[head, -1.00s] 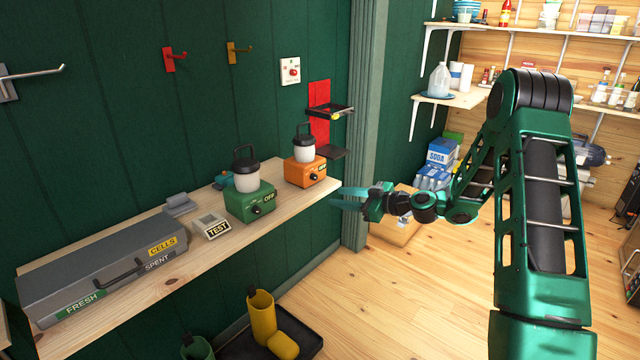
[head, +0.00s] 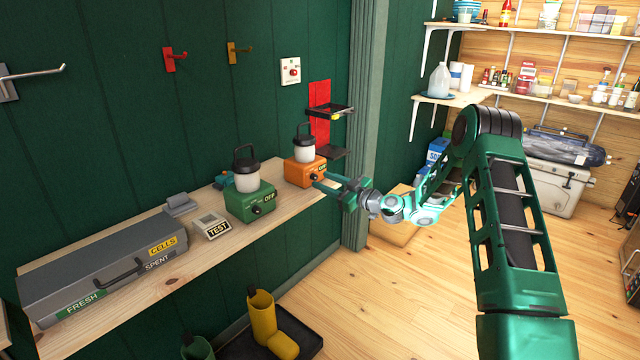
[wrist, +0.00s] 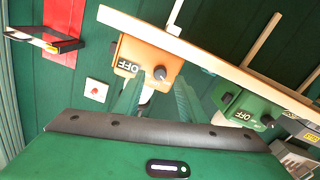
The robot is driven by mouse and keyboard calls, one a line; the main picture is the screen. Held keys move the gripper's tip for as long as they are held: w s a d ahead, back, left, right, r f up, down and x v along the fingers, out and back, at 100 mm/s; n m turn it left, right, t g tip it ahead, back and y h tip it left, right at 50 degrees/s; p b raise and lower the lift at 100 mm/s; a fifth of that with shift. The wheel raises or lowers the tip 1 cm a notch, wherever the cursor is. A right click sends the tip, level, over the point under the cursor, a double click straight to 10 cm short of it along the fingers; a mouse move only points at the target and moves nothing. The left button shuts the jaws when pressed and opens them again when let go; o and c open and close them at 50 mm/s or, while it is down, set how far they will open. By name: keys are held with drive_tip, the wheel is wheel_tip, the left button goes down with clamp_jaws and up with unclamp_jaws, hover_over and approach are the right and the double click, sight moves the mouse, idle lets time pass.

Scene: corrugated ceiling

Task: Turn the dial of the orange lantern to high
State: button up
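The orange lantern (head: 304,173) stands near the right end of the wall shelf, with a white globe and a black handle. In the wrist view, tilted over, its orange base (wrist: 150,52) shows a label reading OFF (wrist: 128,66) and a dark dial (wrist: 160,73). My gripper (head: 319,182) is at the front of the orange base. In the wrist view the two green fingers of my gripper (wrist: 158,84) are apart, with the dial showing between their tips. I cannot tell whether either finger touches the dial.
A green lantern (head: 248,203) stands left of the orange one on the wooden shelf (head: 190,265). A TEST box (head: 212,226) and a grey cell case (head: 105,262) lie further left. A red wall bracket (head: 319,112) with black ledges is behind right. Boots stand below.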

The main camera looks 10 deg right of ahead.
drive_tip(key=shift+x, duration=0.9)
